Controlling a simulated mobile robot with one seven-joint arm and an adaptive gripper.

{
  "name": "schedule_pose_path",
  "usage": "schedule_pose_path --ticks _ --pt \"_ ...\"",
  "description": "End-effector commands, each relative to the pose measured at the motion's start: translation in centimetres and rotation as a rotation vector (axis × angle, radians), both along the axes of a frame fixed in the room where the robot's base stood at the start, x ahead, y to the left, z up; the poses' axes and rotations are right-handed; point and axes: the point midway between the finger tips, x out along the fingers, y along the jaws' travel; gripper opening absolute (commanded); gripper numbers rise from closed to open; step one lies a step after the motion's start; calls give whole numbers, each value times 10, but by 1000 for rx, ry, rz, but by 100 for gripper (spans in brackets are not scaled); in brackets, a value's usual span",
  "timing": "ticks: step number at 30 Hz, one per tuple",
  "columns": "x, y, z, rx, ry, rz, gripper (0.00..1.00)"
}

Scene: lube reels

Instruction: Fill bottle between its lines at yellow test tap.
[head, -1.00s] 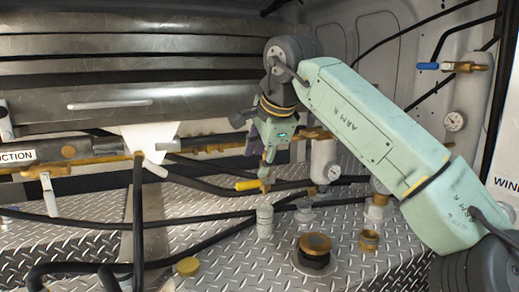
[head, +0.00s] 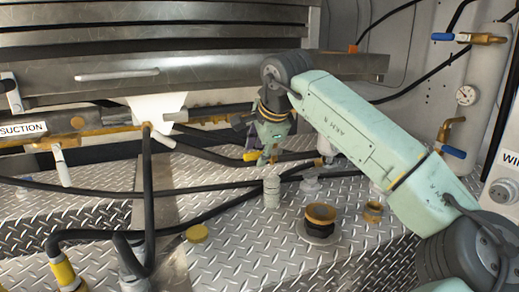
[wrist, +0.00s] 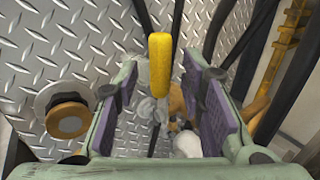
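The yellow test tap's lever (head: 250,157) points left in the head view, just below and left of my gripper (head: 266,152). In the wrist view the yellow lever (wrist: 160,65) lies between my gripper's two purple-padded fingers (wrist: 168,105), with a gap on each side. My gripper is open. The bottle (head: 271,191), a pale translucent cylinder, stands upright on the deck beneath the tap. Its lines and liquid level are too small to tell. The tap's body is mostly hidden behind my gripper.
A yellow cap (head: 197,233) lies on the tread-plate deck left of the bottle. A black fitting with a brass top (head: 320,216) and a brass fitting (head: 372,211) stand to the right. Black hoses (head: 95,190) cross the deck. A steel ledge (head: 350,66) runs behind my arm.

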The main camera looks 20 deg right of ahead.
Motion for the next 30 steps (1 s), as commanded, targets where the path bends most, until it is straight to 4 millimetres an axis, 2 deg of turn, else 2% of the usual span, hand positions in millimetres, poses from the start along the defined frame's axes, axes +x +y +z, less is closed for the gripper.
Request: schedule_pose_path --ticks 2,15,23,30 --pt "0 0 0 0 0 0 28" --pt "0 0 0 0 0 0 0" --pt "0 -1 3 18 2 -1 0" --pt "0 -6 13 155 7 -1 0"
